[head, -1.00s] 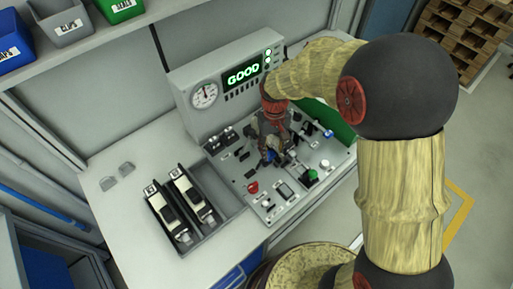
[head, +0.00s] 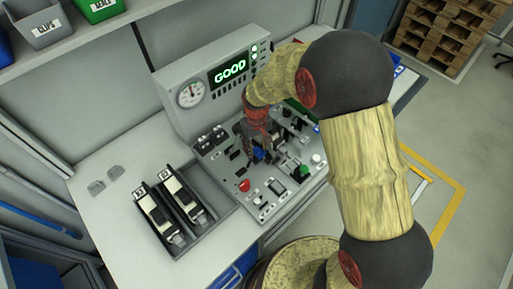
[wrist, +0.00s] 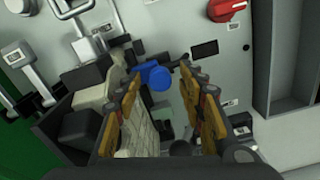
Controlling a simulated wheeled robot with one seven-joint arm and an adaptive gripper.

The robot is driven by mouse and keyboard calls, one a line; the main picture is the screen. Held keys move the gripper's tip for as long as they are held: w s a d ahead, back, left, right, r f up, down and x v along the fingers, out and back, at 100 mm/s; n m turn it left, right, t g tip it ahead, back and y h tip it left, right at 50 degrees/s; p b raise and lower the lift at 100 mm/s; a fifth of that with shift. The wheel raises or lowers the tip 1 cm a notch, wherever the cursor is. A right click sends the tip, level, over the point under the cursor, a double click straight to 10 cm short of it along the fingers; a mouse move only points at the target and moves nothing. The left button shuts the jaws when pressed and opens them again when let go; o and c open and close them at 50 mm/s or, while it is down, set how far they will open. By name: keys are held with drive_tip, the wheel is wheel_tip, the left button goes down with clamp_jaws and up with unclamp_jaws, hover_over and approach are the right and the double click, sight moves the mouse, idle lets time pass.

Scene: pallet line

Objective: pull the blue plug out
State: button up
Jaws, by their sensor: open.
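The blue plug (wrist: 157,76) shows in the wrist view as a round blue end with a blue part beside it, on the grey control panel (wrist: 222,66). My gripper (wrist: 163,80) is open, its fingers on either side of the view with the plug between their tips. I cannot tell whether a finger touches it. The plug's base is hidden.
A red knob (wrist: 229,9), levers (wrist: 30,52) and dark blocks crowd the panel around the fingers. A tray (head: 216,224) with two devices is to the left.

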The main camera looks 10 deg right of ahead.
drive_tip(key=c, duration=0.3)
clamp_jaws()
idle(0.6)
